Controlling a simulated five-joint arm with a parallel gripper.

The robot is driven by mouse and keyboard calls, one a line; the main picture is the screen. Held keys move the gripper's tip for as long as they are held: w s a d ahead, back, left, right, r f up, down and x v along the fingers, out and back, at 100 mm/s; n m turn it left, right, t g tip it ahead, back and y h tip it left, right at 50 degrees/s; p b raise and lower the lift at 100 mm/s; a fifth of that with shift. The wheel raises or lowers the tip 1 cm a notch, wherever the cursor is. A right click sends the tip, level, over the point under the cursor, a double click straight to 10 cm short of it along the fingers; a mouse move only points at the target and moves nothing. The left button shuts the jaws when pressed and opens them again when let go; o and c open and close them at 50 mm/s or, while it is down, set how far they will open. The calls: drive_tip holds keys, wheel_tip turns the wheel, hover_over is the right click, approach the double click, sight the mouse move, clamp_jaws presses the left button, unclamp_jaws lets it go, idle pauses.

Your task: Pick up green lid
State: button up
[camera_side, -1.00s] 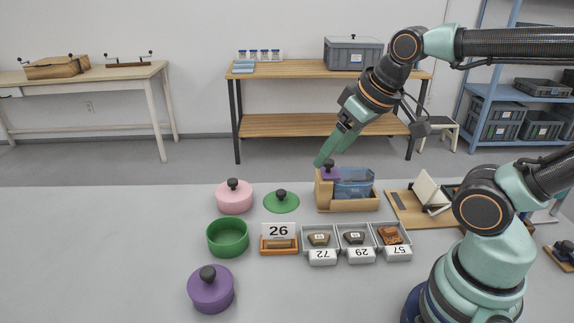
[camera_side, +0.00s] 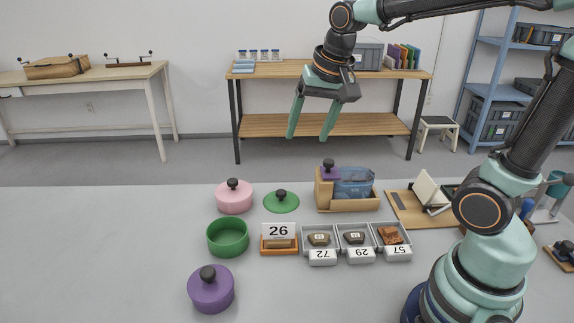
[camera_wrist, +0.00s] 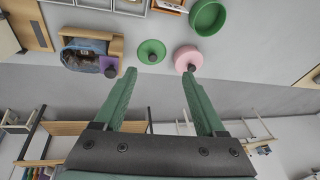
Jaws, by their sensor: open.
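The green lid (camera_side: 281,202) is a flat round disc with a dark knob, lying on the grey table just right of the pink pot. It also shows in the wrist view (camera_wrist: 151,49), ahead of and between my fingertips. My gripper (camera_side: 308,137) is open and empty, raised well above the table toward its far side. In the wrist view my gripper's two fingers (camera_wrist: 159,72) are spread wide. The green pot (camera_side: 228,239) stands open, without a lid, nearer the front of the table.
A pink lidded pot (camera_side: 234,197) stands close left of the lid. A wooden box (camera_side: 347,204) with a blue bag and purple knobbed piece stands to its right. The number 26 card (camera_side: 279,232) and grey trays (camera_side: 356,238) lie in front. A purple lidded pot (camera_side: 211,291) is front left.

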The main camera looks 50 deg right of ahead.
drive_tip(key=w+d+f+m+g, duration=0.2)
drive_tip(key=w+f+m, duration=0.2)
drive_tip(key=w+m, duration=0.35)
drive_tip(key=m+g, duration=0.2)
drive_tip(key=m, duration=0.6)
hover_over(282, 191)
drive_tip(key=f, duration=1.5)
drive_tip(key=shift+w+a, duration=0.1)
drive_tip(key=shift+a, duration=0.3)
drive_tip(key=shift+n, duration=0.25)
drive_tip(key=shift+d+f, duration=0.25)
drive_tip(key=shift+f, duration=1.1)
drive_tip(key=shift+d+f, duration=0.2)
drive_tip(key=shift+f, duration=1.1)
clamp_jaws()
